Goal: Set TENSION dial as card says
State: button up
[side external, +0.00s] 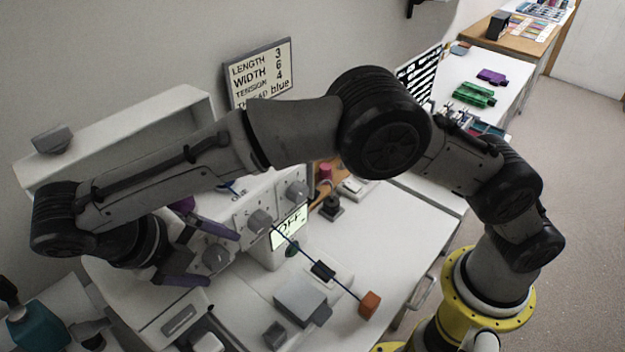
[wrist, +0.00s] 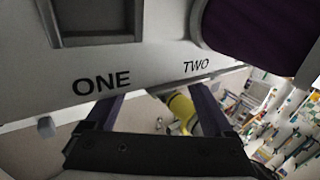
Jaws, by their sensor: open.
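The card (side external: 259,73) on the back wall reads LENGTH 3, WIDTH 6, TENSION 4 and THREAD blue; my arm partly covers its lower edge. Three grey dials sit on the white machine: a near dial (side external: 215,257), a middle dial (side external: 259,222) and a far dial (side external: 296,191). I cannot read their labels or settings. My gripper (side external: 223,260) has purple fingers, spread open, with the near dial between them in the side view; contact cannot be told. In the wrist view the open fingers (wrist: 155,92) reach toward a pale surface marked ONE and TWO.
A lit screen (side external: 289,228) on the machine reads OFF. A thin dark rod crosses in front of it to an orange block (side external: 370,303). Grey blocks (side external: 300,300) stand nearby. A purple rounded thing (wrist: 250,28) fills the wrist view's upper right.

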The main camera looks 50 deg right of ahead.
jog(key=shift+v, duration=2.8)
jog(key=shift+d+r, duration=0.1)
